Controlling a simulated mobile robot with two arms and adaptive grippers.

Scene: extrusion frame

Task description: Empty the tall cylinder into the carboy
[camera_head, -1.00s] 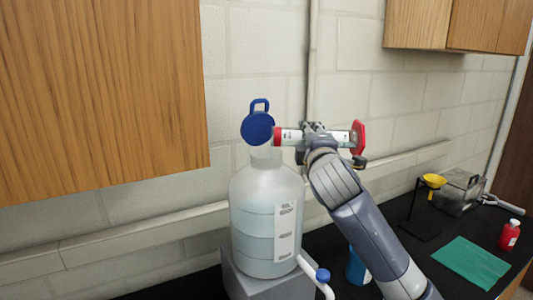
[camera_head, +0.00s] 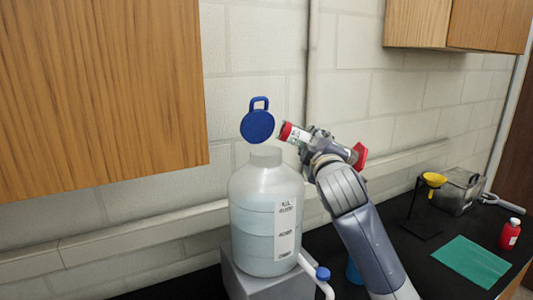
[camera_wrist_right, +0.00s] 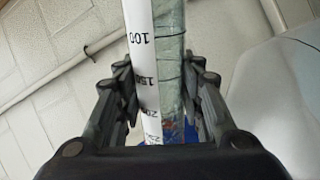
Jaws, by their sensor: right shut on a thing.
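The tall cylinder (camera_head: 298,135) has a red rim, a white scale and a red foot. My right gripper (camera_head: 311,144) is shut around its middle. The cylinder leans far over, its red rim up and left, its foot lower at the right. The rim is above and right of the carboy's mouth, apart from it. In the right wrist view the cylinder (camera_wrist_right: 146,70) runs between the fingers (camera_wrist_right: 160,80); whether liquid is inside I cannot tell. The translucent carboy (camera_head: 265,205) stands upright, mouth open, with pale blue liquid. My left gripper is out of view.
The blue lid (camera_head: 257,126) stands raised behind the carboy's mouth. The carboy rests on a grey block (camera_head: 265,285), with a blue-knobbed spout (camera_head: 322,274) at its right. A wooden cabinet (camera_head: 100,90) hangs at the left. A green mat (camera_head: 470,261) and red bottle (camera_head: 510,234) are at the right.

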